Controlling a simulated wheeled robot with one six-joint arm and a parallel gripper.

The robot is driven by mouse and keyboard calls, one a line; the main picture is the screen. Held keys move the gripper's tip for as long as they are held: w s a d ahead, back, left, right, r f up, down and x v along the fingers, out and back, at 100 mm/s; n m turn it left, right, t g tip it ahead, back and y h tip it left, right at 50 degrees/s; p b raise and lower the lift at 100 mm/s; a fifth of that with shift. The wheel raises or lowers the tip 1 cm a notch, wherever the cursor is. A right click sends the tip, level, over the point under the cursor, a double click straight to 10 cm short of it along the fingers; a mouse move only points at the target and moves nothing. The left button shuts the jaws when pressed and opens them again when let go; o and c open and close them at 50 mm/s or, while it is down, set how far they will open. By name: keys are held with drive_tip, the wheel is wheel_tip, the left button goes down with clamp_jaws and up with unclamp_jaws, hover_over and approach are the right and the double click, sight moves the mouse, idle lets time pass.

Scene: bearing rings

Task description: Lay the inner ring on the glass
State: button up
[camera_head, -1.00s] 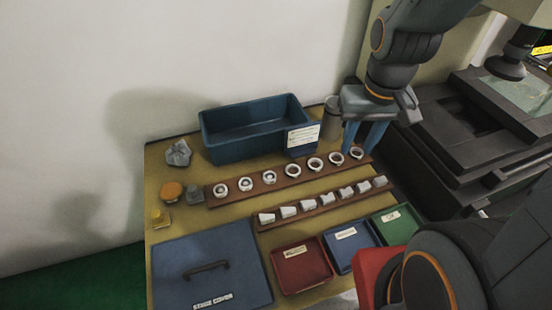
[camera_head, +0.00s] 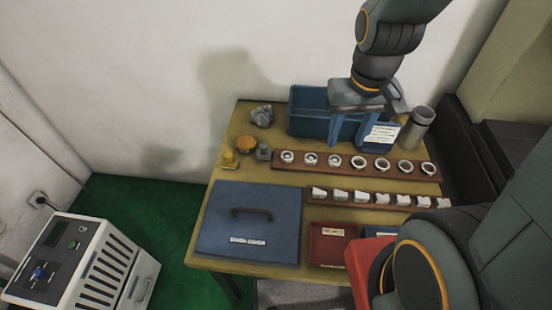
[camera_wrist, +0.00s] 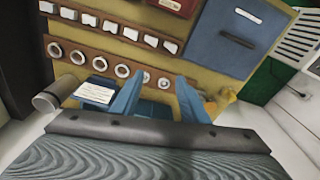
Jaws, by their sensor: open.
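A row of several pale metal rings stands on a brown wooden rack, the left ones with a narrower bore, such as this ring (camera_head: 310,159), and the right ones wider, such as this one (camera_head: 405,168). I cannot tell for sure which is the inner ring. In the wrist view the rings (camera_wrist: 99,64) lie beyond my fingers, partly hidden by them. My gripper (camera_head: 350,140) is open and empty, above and behind the middle of the row, in front of the blue bin; its blue fingers also show in the wrist view (camera_wrist: 158,97). The glass is not in view.
The open blue bin (camera_head: 308,122) stands behind the rings, with a grey cylinder (camera_head: 417,129) to its right. A second rack (camera_head: 384,206) holds several white blocks. A blue lidded case (camera_head: 248,225) and a red tray (camera_head: 331,246) are in front.

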drive_tip(key=shift+o, duration=1.1)
drive_tip(key=shift+a+f+m, duration=0.2)
drive_tip(key=shift+f+m, duration=0.05)
drive_tip(key=shift+m, duration=0.15)
drive_tip(key=m+t+y+b, duration=0.25)
drive_tip(key=m+b, duration=0.65)
drive_tip(key=m, duration=1.7)
approach(287, 156)
drive_tip(key=shift+g+y, duration=0.35)
drive_tip(key=shift+w+d+b+x, duration=0.15)
drive_tip(key=shift+b+x, duration=0.7)
drive_tip(key=shift+x, duration=0.95)
drive_tip(key=shift+w+d+b+x, duration=0.1)
drive_tip(key=shift+b+x, duration=0.7)
drive_tip(key=shift+x, duration=1)
drive_tip(key=c, duration=1.3)
drive_tip(key=shift+o, duration=0.2)
wheel_tip(287, 156, up, 10)
drive_tip(key=p, duration=0.7)
